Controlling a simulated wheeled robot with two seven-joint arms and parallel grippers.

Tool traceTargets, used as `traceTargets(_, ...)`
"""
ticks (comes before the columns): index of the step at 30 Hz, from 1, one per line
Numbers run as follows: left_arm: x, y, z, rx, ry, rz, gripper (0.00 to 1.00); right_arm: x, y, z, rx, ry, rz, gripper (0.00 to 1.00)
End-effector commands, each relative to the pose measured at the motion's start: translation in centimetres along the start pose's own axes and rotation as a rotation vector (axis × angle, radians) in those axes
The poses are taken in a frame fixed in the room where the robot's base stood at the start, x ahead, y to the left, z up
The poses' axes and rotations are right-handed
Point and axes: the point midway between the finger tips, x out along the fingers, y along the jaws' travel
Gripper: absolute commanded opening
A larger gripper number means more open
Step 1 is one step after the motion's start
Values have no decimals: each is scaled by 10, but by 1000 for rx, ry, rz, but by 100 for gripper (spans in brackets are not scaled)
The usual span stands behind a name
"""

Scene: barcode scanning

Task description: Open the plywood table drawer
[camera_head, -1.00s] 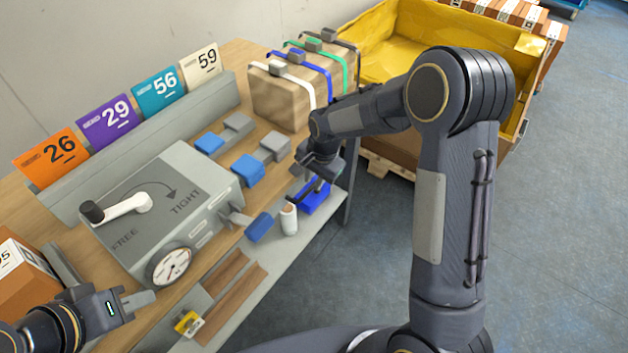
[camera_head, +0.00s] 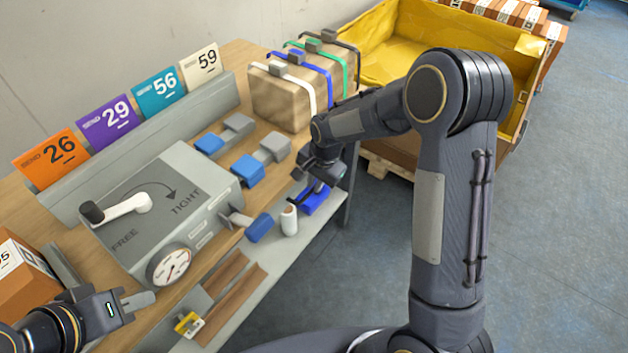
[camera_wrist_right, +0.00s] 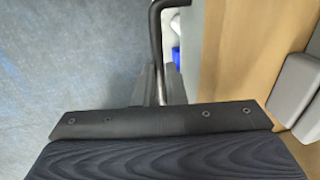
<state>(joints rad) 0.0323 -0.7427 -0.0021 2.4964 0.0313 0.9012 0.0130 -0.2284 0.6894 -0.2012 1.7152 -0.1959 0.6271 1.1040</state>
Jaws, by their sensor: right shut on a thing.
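A dark bent bar, like a handle (camera_wrist_right: 156,28), runs into my right gripper (camera_wrist_right: 160,88) in the wrist view. The gripper is shut on this bar; the fingertips are partly hidden. My left gripper (camera_head: 137,301) is at the lower left by the grey box; its finger gap is not clear.
A grey box with a crank (camera_head: 160,205) and strapped parcels (camera_head: 280,97) stand on the table. A yellow-lined crate (camera_head: 385,45) is behind; floor right is clear.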

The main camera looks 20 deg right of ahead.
Motion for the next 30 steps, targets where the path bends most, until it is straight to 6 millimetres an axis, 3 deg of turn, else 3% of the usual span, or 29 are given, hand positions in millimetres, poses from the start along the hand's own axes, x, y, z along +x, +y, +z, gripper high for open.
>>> traceTargets(5,3,-1,1,0,0,0,25,-4,25,0,3,0,2,0)
traceTargets(21,7,-3,4,0,0,0,25,-27,143,1,6,0,0,0)
traceTargets(30,7,-3,4,0,0,0,25,-34,178,2,3,-1,1,0)
